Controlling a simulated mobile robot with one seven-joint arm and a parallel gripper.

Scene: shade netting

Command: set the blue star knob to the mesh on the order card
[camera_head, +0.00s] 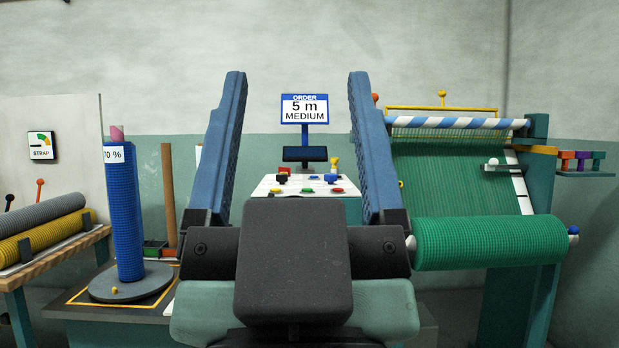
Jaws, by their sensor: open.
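The order card (304,109) stands upright on a blue post at the back middle and reads "ORDER 5 m MEDIUM". Below it is a white control panel (262,188). A blue knob (330,178) sits on the panel's right part; it is small, and its star shape and setting cannot be read. My gripper (297,78) is open and empty, its two blue fingers pointing up and away on either side of the card and panel. The gripper's dark body hides the lower front of the panel stand.
On the right is a frame with green netting and a green roll (490,242). On the left, a blue roll (125,220) stands on a grey disc (105,288).

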